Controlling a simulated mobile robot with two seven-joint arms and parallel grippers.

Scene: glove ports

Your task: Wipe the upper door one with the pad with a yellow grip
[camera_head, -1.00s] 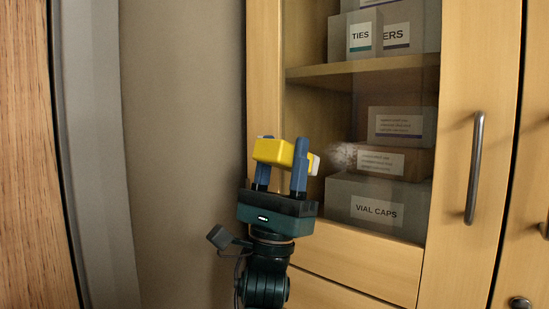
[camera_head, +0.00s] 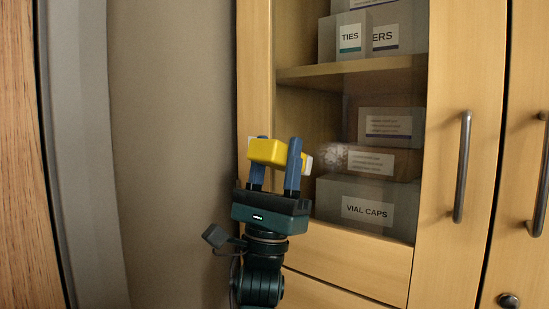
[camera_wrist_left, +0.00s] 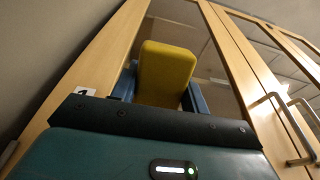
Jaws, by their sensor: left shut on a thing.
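My left gripper (camera_head: 275,165) is shut on the yellow grip of the pad (camera_head: 267,151). The pad's white part shows at the right end of the grip. In the left wrist view the yellow grip (camera_wrist_left: 166,72) sits between the blue fingers (camera_wrist_left: 160,93). The upper door (camera_head: 420,262) has a light wood frame, a glass pane and a vertical bar handle (camera_head: 462,167). A pale smudge (camera_head: 333,154) shows on the glass just right of the pad. The pad is in front of the door's lower left glass; I cannot tell whether it touches. My right gripper is not in view.
Behind the glass, a shelf (camera_head: 350,71) and several labelled boxes show, including VIAL CAPS (camera_head: 367,210). Another door with a handle (camera_head: 541,180) stands at the right. A plain wall (camera_head: 170,150) and grey frame (camera_head: 75,150) lie to the left.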

